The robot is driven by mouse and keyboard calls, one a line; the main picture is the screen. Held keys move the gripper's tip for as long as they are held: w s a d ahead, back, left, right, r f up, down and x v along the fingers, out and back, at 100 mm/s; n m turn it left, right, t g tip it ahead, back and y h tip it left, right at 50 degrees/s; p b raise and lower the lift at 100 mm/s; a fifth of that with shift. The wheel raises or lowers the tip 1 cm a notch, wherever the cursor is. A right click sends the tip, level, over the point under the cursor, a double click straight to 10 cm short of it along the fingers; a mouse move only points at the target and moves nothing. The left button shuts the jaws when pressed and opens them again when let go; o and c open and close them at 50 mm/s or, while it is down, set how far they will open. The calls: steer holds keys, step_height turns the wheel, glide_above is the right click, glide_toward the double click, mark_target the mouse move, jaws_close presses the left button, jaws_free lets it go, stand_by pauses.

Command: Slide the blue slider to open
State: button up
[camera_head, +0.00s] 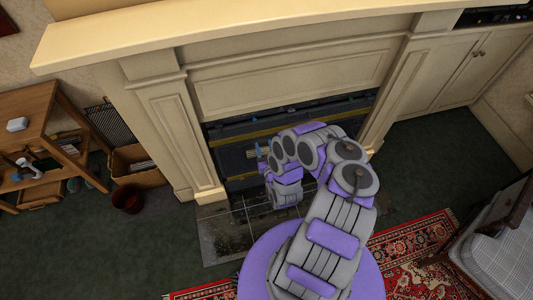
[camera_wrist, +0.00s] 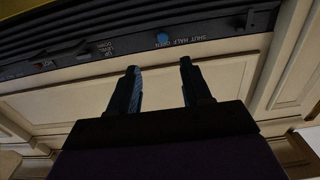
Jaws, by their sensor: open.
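The blue slider (camera_wrist: 162,38) shows in the wrist view as a small blue knob on a dark control strip (camera_wrist: 120,49). Small white lettering, "SHUT HALF OPEN", is printed just to its right and appears turned over. My gripper (camera_wrist: 159,66) is open and empty. Its two dark fingers point toward the strip, one on each side of the knob in the picture, with the tips apart from it. In the head view my arm reaches to the fireplace opening, and I cannot make out the slider there.
The dark fireplace insert (camera_head: 235,161) sits inside a cream mantel surround (camera_head: 165,115). Dark hearth tiles (camera_head: 222,232) lie below it. A patterned rug (camera_head: 425,235) lies at right.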

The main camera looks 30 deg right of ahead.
steer(key=shift+v, duration=1.65)
